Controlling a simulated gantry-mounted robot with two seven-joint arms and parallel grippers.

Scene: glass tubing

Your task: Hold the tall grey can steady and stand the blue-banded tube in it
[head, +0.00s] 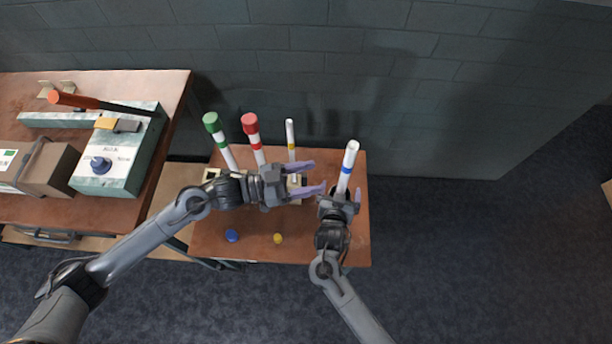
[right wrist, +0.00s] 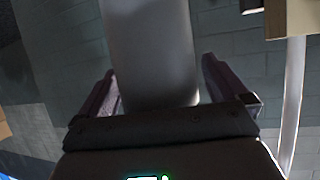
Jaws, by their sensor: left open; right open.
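The blue-banded tube (head: 349,160) stands white and nearly upright at the right of the small brown table. My right gripper (head: 341,194) is open at its lower part. In the right wrist view a pale grey cylinder (right wrist: 152,55), seemingly this tube, stands between the open fingers (right wrist: 158,95), with narrow gaps at its sides. My left gripper (head: 306,179) is open over the middle of the table, its fingers pointing right, short of the tube. I cannot make out the tall grey can; the left gripper covers that part of the table.
A blue disc (head: 232,236) and a yellow disc (head: 278,238) lie in front. A loaded workbench (head: 80,212) stands left; a block wall (head: 420,90) rises behind.

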